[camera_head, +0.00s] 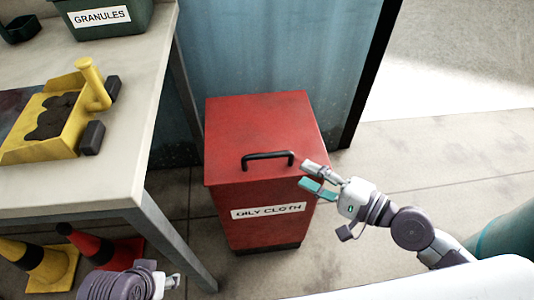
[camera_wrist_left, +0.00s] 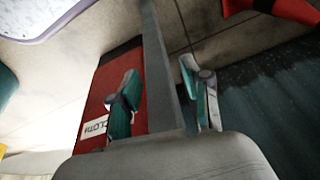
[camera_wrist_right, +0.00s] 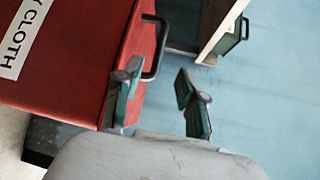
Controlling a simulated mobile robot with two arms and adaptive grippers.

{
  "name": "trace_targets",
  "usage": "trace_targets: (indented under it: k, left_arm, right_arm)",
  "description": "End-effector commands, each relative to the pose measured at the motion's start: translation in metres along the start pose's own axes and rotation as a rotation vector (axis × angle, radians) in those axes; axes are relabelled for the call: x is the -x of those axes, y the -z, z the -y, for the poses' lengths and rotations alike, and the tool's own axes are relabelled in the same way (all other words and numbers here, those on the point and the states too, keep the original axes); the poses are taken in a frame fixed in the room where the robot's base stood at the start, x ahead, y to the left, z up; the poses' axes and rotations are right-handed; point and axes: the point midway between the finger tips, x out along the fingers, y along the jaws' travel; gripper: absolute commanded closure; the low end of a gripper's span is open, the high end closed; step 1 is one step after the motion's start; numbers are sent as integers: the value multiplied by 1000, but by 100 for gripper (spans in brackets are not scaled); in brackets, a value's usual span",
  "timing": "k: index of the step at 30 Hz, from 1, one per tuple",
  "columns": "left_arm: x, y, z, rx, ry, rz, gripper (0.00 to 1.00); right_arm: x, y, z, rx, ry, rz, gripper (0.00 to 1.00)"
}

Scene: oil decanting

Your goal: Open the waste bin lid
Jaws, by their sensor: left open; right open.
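The red waste bin (camera_head: 262,140) stands on the floor with a label reading "OILY CLOTH" on its front. Its lid (camera_head: 258,115) is down, with a black handle (camera_head: 268,157) near the front edge. My right gripper (camera_head: 306,176) is open and empty, just right of the handle and apart from it. In the right wrist view the handle (camera_wrist_right: 157,50) lies beyond the fingertips of the open gripper (camera_wrist_right: 155,85). My left gripper (camera_head: 172,282) is low at the front left; in its wrist view it is open and empty (camera_wrist_left: 160,80), with the bin (camera_wrist_left: 112,85) behind.
Cones, one yellow and dark (camera_head: 45,262) and one red (camera_head: 95,247), stand beneath.

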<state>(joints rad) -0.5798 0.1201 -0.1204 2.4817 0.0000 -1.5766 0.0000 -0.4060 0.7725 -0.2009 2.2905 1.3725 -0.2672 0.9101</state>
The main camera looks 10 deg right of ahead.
Motion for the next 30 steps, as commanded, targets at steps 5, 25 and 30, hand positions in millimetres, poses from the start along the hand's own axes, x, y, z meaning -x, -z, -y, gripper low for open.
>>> trace_targets:
  k: [5, 25, 30]
  left_arm:
    - [11, 3, 1, 0, 0, 8, 52]
    - [-5, 2, 0, 0, -1, 13, 52]
    - [-5, 2, 0, 0, -1, 14, 52]
  right_arm:
    - [-38, -1, 6, -2, 8, 0, 60]
    - [-117, 0, 0, 3, -2, 1, 60]
    - [-117, 0, 0, 3, -2, 0, 60]
